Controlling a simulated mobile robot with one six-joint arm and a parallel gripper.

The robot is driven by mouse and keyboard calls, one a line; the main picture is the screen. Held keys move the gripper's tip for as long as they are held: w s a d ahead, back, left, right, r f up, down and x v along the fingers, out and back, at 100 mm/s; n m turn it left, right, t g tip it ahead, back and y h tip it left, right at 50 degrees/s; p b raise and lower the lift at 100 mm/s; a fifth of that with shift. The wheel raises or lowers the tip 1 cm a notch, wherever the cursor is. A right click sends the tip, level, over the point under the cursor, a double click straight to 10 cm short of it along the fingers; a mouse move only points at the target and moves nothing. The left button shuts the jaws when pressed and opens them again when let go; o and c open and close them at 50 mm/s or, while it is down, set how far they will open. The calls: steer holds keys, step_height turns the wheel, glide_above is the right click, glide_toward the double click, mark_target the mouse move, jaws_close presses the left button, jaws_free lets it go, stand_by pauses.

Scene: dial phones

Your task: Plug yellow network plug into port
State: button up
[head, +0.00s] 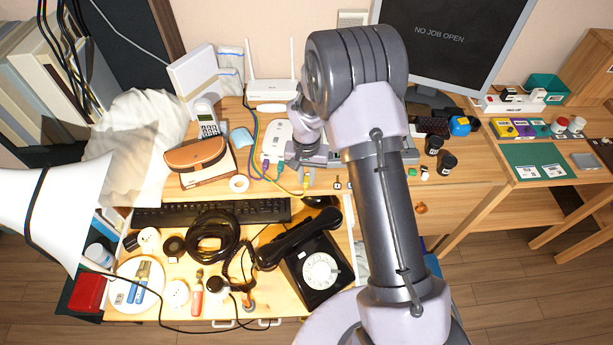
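The yellow network cable (289,191) runs across the desk below the white network box, and its yellow end (306,181) shows just under my gripper. My gripper (307,168) points down beside the box, with its fingers small and partly hidden by my wrist. I cannot tell whether they are closed on the yellow plug or only close to it. The white box (275,133) stands on the desk left of my gripper, with coloured cables at its front edge. The individual port openings are too small to make out.
A black rotary phone (318,268) and a black keyboard (225,212) lie in front. A brown case (196,154) and a cordless phone (207,121) stand to the left. A white router (270,89) is behind. Small dark jars (433,145) stand right of my arm.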

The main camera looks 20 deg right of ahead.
jaws_close()
steer(key=shift+r+p, duration=1.75)
steer(key=shift+r, duration=0.8)
